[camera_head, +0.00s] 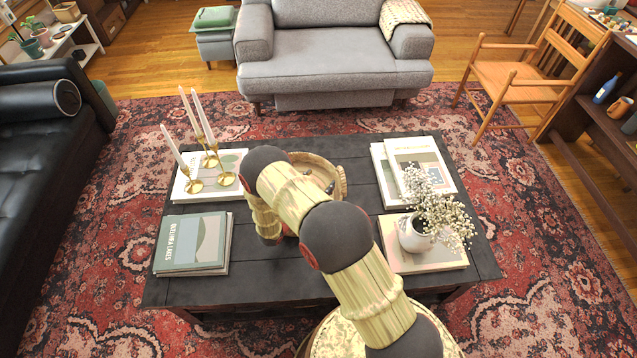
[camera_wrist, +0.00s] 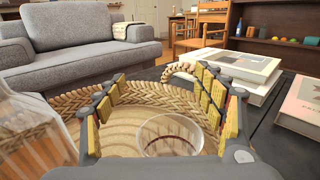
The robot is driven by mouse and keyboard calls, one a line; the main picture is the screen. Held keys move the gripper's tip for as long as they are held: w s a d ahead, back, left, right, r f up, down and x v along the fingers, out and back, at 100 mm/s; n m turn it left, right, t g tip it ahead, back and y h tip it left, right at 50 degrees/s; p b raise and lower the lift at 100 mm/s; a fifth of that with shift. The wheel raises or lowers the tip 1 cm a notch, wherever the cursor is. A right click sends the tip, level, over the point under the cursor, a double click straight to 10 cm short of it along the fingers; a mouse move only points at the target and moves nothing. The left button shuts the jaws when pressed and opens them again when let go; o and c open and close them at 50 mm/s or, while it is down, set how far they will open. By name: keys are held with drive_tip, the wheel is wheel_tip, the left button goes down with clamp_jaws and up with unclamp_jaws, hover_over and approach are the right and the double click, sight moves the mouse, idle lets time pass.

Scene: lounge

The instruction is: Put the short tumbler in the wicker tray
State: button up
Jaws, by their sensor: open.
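The wicker tray (camera_head: 338,185) is on the dark coffee table, mostly hidden behind my arm in the head view. In the wrist view, its braided wall (camera_wrist: 150,93) and looped handle show beyond my gripper (camera_wrist: 158,112). My gripper is open, with one finger at each side. A clear short tumbler (camera_wrist: 170,137) appears between and below the fingers, over the tray's pale floor. It looks upright inside the tray wall; its base contact is hard to tell. I see no finger closed on it. The fingertips are hidden in the head view.
A large clear glass vessel (camera_wrist: 28,125) stands close at the left in the wrist view. Candlesticks (camera_head: 210,160) stand on books at the table's back left. More books (camera_head: 192,242) lie front left. A flower vase (camera_head: 415,235) stands on a book at the right.

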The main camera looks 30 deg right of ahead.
drive_tip(key=p+v, duration=0.3)
drive_tip(key=v, duration=0.8)
drive_tip(key=s+d+r+m+g+y, duration=0.1)
drive_tip(key=s+r+m+g+y, duration=0.3)
drive_tip(key=r, duration=0.6)
drive_tip(key=s+d+r+m+g, duration=0.2)
drive_tip(key=r+m, duration=0.3)
drive_tip(key=r, duration=0.4)
drive_tip(key=s+d+r+m+g+y, duration=0.15)
drive_tip(key=s+r+m+g, duration=0.3)
drive_tip(key=r, duration=0.55)
drive_tip(key=s+a+r+m+t+y, duration=0.4)
drive_tip(key=s+a+r+m+y, duration=0.1)
drive_tip(key=s+r, duration=0.3)
drive_tip(key=s+a+r+m+t+y, duration=0.4)
drive_tip(key=s+a+r+m+y, duration=0.1)
drive_tip(key=s+r, duration=0.4)
drive_tip(key=shift+s, duration=0.55)
drive_tip(key=shift+y, duration=0.25)
